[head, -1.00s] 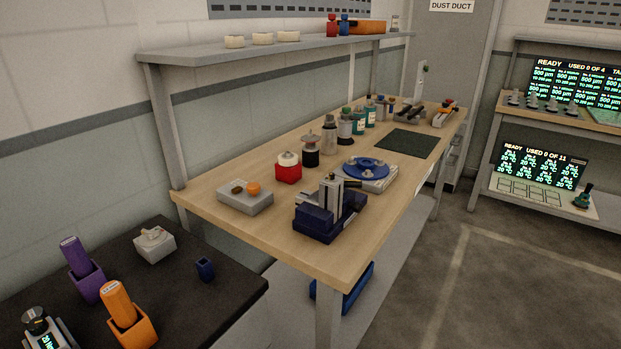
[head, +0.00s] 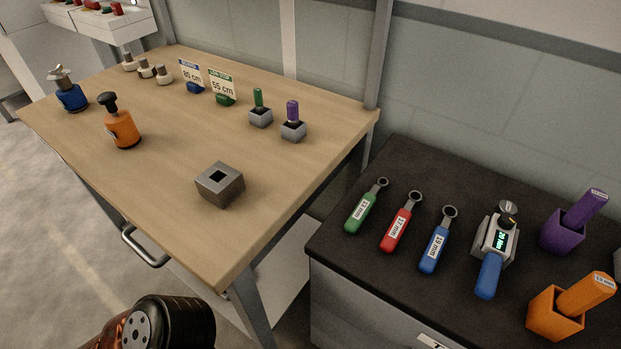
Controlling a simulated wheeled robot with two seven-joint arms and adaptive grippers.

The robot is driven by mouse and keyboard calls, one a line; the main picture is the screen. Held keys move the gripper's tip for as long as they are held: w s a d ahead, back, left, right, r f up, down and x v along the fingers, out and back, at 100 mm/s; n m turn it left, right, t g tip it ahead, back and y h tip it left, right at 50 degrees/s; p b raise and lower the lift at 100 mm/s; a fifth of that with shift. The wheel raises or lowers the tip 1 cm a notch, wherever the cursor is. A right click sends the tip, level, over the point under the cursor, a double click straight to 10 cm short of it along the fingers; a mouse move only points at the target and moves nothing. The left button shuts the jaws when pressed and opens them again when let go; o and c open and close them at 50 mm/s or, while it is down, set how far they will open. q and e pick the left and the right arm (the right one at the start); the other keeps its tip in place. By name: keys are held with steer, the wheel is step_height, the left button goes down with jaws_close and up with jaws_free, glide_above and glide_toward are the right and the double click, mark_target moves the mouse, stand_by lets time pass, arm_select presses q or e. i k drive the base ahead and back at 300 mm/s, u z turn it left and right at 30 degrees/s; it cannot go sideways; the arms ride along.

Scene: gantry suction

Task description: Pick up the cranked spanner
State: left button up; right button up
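Three ring spanners lie side by side on the dark bench top: a green-handled one (head: 366,206), a red-handled one (head: 402,222) and a blue-handled one (head: 438,240). Each has a metal ring at its far end and a white size label on its handle. I cannot tell from here which of them, if any, is cranked. Neither of my grippers shows. A dark rounded link of my own arm is at the bottom left, well apart from the spanners.
Right of the spanners are a blue-handled tool with a lit display (head: 494,243), a purple holder (head: 562,231) and an orange holder (head: 553,314). A wooden table (head: 270,165) on the left carries a grey block (head: 220,188), an orange bottle-like item (head: 122,128) and small signs.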

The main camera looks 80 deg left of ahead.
mark_target(355, 220)
steer(key=u, duration=1.3)
steer(key=k, duration=0.5)
steer(key=z, duration=0.9)
steer(key=i, duration=0.65)
steer(key=u, duration=1.65)
